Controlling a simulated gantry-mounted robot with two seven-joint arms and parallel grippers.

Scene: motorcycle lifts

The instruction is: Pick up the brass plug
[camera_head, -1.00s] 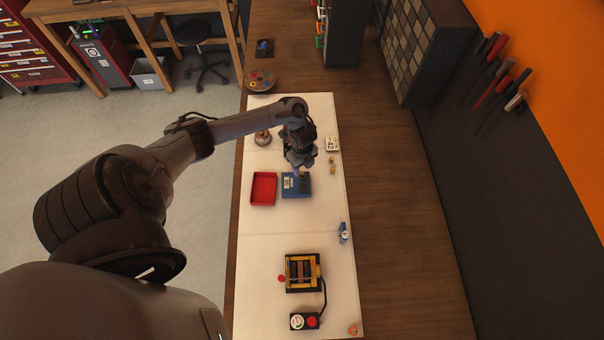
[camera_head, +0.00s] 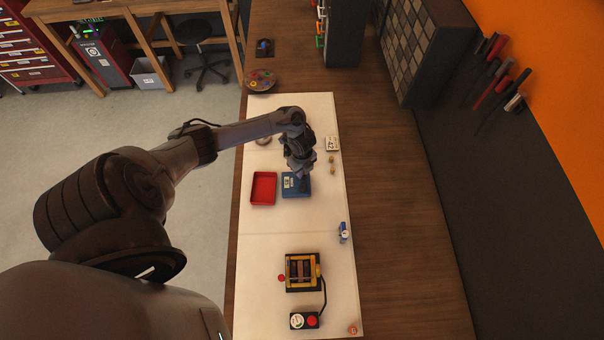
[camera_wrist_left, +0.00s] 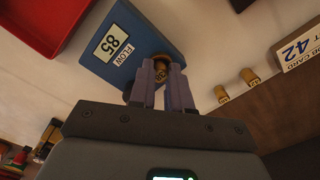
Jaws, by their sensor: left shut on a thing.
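A blue block (camera_head: 291,185) with a white label reading "FLOW 85" lies on the pale mat; it also shows in the left wrist view (camera_wrist_left: 150,40). My left gripper (camera_head: 304,178) is over its right part, pointing down. In the left wrist view my left gripper (camera_wrist_left: 166,68) is shut on a brass plug (camera_wrist_left: 161,70) at the block's edge. The fingers hide much of this plug, and I cannot tell whether it is clear of the block. Two other brass plugs (camera_wrist_left: 221,94) (camera_wrist_left: 250,77) stand apart on the mat. My right gripper is not in view.
A red tray (camera_head: 254,189) lies just left of the block. A job card (camera_head: 332,144) marked 42 is beyond the loose plugs. A yellow-and-black fixture (camera_head: 302,272) and a control box (camera_head: 304,321) are nearer. The mat between block and fixture is mostly clear.

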